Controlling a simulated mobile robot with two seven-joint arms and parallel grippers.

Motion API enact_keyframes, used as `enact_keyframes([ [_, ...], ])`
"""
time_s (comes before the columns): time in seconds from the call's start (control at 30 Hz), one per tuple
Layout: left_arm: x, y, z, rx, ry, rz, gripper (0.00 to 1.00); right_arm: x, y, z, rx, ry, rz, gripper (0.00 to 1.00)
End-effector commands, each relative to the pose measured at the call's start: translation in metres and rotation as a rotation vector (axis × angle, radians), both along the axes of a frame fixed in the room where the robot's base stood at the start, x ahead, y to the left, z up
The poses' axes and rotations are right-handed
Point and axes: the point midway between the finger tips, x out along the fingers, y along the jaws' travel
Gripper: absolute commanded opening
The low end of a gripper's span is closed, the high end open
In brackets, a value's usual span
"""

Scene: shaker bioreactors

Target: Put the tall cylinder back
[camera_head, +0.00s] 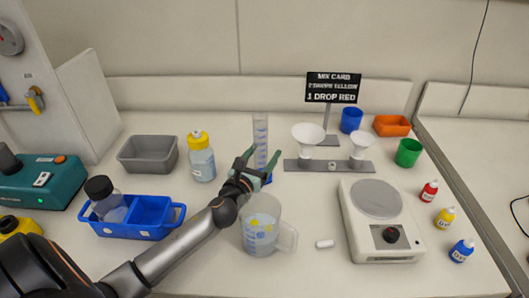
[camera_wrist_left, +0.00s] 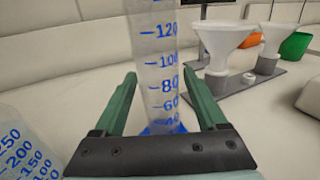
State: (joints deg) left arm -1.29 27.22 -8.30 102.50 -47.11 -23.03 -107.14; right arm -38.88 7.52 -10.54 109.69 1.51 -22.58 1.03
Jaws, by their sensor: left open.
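The tall cylinder (camera_head: 260,140) is clear with blue graduations and stands upright on the bench near the middle. In the left wrist view the cylinder (camera_wrist_left: 156,70) rises between the two green fingers. The cylinder's blue base (camera_wrist_left: 163,127) is partly hidden by the gripper. My right gripper is not in view.
A measuring jug (camera_head: 259,232) stands just in front of the gripper. A funnel stand (camera_head: 328,165) is close on the right, a yellow-capped bottle (camera_head: 201,160) on the left. A blue tray (camera_head: 128,229), grey bin (camera_head: 148,154) and scale (camera_head: 384,222) stand farther out.

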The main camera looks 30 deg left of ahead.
Motion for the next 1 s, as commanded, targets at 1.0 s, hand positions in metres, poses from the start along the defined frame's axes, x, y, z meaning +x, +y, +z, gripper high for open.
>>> enact_keyframes([
  [1.0, -0.066, -0.01, 0.001, 0.0, -0.001, 0.0, 0.74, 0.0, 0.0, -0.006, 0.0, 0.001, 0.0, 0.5],
])
